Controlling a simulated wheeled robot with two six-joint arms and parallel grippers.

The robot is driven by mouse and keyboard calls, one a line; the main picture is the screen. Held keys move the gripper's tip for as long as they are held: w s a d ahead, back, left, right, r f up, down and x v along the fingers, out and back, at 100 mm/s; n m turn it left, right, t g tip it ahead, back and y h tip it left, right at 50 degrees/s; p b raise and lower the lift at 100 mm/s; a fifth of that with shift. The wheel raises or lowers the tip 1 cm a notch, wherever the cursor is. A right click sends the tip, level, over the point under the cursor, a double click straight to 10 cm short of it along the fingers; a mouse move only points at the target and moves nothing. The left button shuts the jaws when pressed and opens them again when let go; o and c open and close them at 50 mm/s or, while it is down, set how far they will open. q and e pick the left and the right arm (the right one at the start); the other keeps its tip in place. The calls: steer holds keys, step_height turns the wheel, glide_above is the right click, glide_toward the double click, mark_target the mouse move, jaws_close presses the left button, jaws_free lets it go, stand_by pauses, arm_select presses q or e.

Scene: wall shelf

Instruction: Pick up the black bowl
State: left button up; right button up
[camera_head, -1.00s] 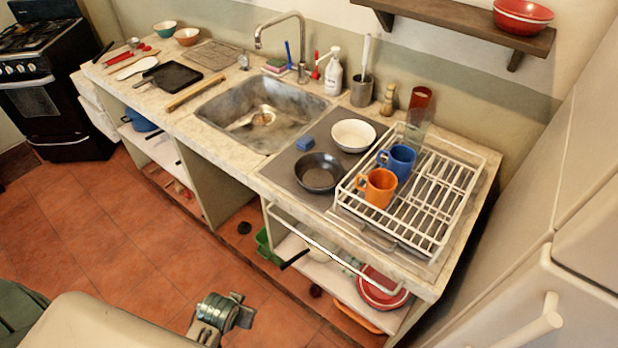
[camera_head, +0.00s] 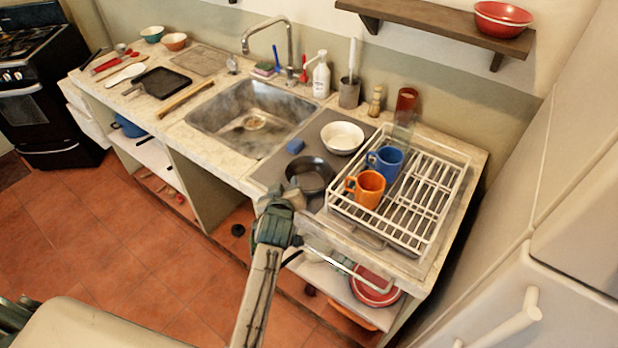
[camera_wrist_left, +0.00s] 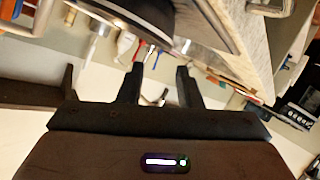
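My left gripper (camera_head: 281,196) is just in front and to the left of the bowl, overlapping the counter's front edge in the head view. In the left wrist view its two fingers (camera_wrist_left: 160,86) stand apart with nothing held between them. A dark curved surface at the top of that view is close; I cannot tell for certain that it is the bowl. My right gripper is not in view.
An orange mug (camera_head: 366,190) and a blue mug (camera_head: 385,162) stand in the rack to the right. A blue sponge (camera_head: 295,146) lies behind the bowl. The sink (camera_head: 222,118) is to the left. A wall shelf (camera_head: 440,20) hangs above.

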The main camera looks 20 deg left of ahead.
mark_target(287, 177)
arm_select(q)
steer(key=x, duration=0.3)
steer(key=shift+w+a+f, duration=0.1)
steer(key=shift+a, duration=0.05)
steer(key=shift+w+f+p, duration=0.2)
steer(key=shift+w+p, duration=0.15)
steer(key=shift+p, duration=0.25)
steer(key=p+x, duration=0.1)
steer(key=x, duration=0.3)
steer(key=shift+s+a+f+p, duration=0.15)
steer(key=shift+s+f+p, duration=0.1)
steer(key=shift+f+p, duration=0.15)
steer(key=shift+w+f, duration=0.2)
steer(key=shift+w, duration=0.05)
steer(key=shift+s, duration=0.1)
jaws_close()
